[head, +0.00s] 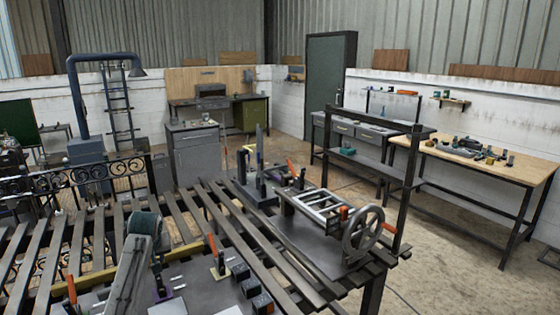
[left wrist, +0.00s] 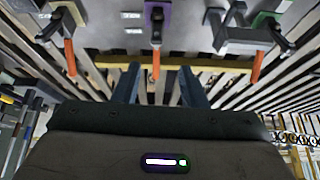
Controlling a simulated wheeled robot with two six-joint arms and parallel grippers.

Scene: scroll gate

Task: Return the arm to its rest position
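My left arm (head: 132,270) rises from the bottom left of the head view, over the slatted table (head: 22,250). Its fingertips cannot be made out there. In the left wrist view my left gripper (left wrist: 160,80) has its two fingers spread apart, with nothing between them. Beyond the fingers are a yellow bar (left wrist: 225,68) and clamps with orange handles, one with a purple body (left wrist: 156,18) and one with a green part (left wrist: 262,18). My right gripper is in neither view.
A black scroll gate (head: 50,180) stands at the left of the table. Dark blocks (head: 240,272), an orange-handled clamp (head: 217,262) and a handwheel machine (head: 362,235) are to the right of my arm. A wooden workbench (head: 490,170) stands at far right.

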